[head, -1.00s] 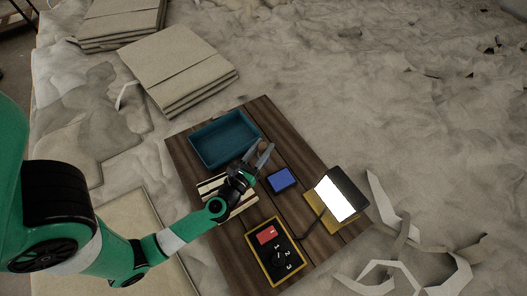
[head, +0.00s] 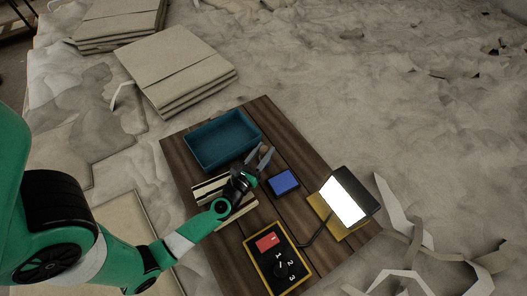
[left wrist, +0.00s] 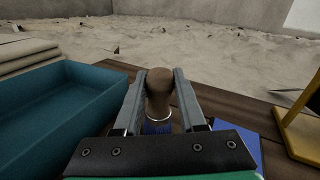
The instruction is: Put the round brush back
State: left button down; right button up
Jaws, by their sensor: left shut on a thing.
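The round brush (left wrist: 159,92) has a brown rounded wooden handle, a pale metal ring and blue bristles below it. My left gripper (left wrist: 160,82) is shut on the handle, one finger on each side. In the head view the brush (head: 263,151) shows only as a small brown patch between the fingers, above the wooden board (head: 181,166). The bristle ends are hidden behind the gripper body in the left wrist view, so I cannot tell whether they touch anything. My right gripper is not in view.
A teal tray (head: 201,160) lies left of the gripper and a blue pad (head: 284,182) to its right. A striped slatted block (head: 211,188) is partly under my arm. A yellow-framed switch box (head: 267,262) and a lit lamp panel (head: 343,200) stand nearer the right.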

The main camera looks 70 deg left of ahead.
pick_arm(q)
jog(key=shift+c, duration=2.4)
grip_release()
jog(key=shift+r, duration=0.1)
jog(key=b+v, duration=0.1)
jog(key=v, duration=1)
jog(key=shift+w+d, duration=0.1)
jog(key=shift+d, duration=0.05)
jog(key=shift+s+d, duration=0.2)
jog(key=shift+s, duration=0.3)
